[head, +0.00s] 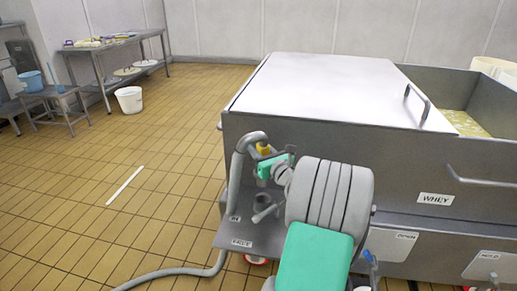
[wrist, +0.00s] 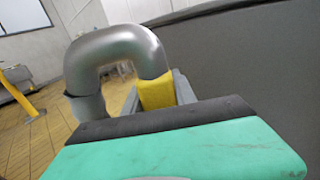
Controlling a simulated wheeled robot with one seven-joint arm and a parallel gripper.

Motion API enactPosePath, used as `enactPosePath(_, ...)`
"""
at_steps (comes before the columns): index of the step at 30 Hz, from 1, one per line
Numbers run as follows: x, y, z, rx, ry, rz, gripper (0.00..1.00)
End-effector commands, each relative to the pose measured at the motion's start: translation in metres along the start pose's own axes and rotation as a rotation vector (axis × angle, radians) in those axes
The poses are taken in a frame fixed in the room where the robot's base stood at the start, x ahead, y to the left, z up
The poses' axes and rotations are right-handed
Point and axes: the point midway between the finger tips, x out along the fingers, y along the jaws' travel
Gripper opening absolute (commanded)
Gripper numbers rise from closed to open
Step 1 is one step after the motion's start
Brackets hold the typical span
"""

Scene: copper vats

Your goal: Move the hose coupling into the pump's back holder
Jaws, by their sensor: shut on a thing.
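The hose coupling shows a yellow collar (head: 263,149) at the end of a grey bent pipe (head: 240,150); in the wrist view the yellow collar (wrist: 157,92) and the grey bend (wrist: 118,45) are close ahead. My green gripper (head: 271,166) is shut at the coupling, just below the yellow; the grip itself is hidden behind the dark-edged green finger (wrist: 175,140) in the wrist view. The coupling is above the pump's grey deck (head: 223,235). A grey upright socket (head: 262,182) shows under my gripper. I cannot tell which socket is the back holder.
A steel vat with a flat lid (head: 325,90) and a WHEY label (head: 435,199) stands right behind the pump. A grey hose (head: 165,277) runs left along the tiled floor. The floor at left is mostly clear, with a white bucket (head: 129,100) farther back.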

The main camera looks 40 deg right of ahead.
Motion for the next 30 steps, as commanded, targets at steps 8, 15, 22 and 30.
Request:
enactPosePath(8, 0.0, 0.0, 0.018, -0.001, -0.004, 0.0, 0.0)
enactPosePath(15, 0.0, 0.0, 0.029, -0.001, -0.004, 0.0, 0.0)
enactPosePath(22, 0.0, 0.0, 0.039, -0.001, -0.004, 0.0, 0.0)
enactPosePath(30, 0.0, 0.0, 0.051, -0.001, -0.004, 0.0, 0.0)
